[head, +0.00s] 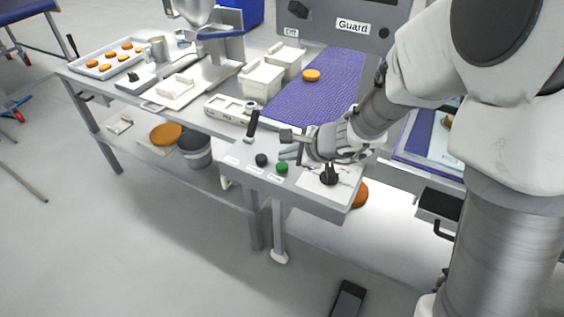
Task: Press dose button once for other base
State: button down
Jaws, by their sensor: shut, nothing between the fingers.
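A grey control panel (240,160) at the table's near edge carries a black button (261,159), a green button (282,168) and a black rotary knob (329,175). Small white labels lie in front of them, too small to read, so I cannot tell which is the dose button. My gripper (289,145) is shut and empty, close to the panel just behind the green button; contact cannot be told. One round golden base (311,75) lies on the purple conveyor belt (310,105). Several smaller rounds lie on a white tray (78,68) at the far left.
A black-handled lever (252,124) stands at the panel's back left. White tubs (262,82) stand beside the belt. A grey guard (345,30) rises behind. Brown discs (167,134) and a bucket (195,150) sit below the table. The floor at front left is clear.

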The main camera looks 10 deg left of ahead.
aim_at(286, 167)
notch_tip(286, 167, up, 5)
jog(key=p, duration=0.4)
dwell(0.3)
dwell(0.6)
jog(key=s+d+r+n, duration=0.6)
jog(key=s+r+n, duration=0.4)
jog(key=r, duration=0.2)
jog(key=s+d+r+n+h+p, duration=0.1)
jog(key=s+d+r+n+h, duration=0.1)
jog(key=s+d, duration=0.4)
jog(key=s+d+r+n+h, duration=0.1)
jog(key=s+d+n+h, duration=0.3)
jog(key=d, duration=0.5)
jog(key=shift+s+d+r+n+h+p, duration=0.35)
jog(key=shift+s+h, duration=0.25)
jog(key=shift+s, duration=0.25)
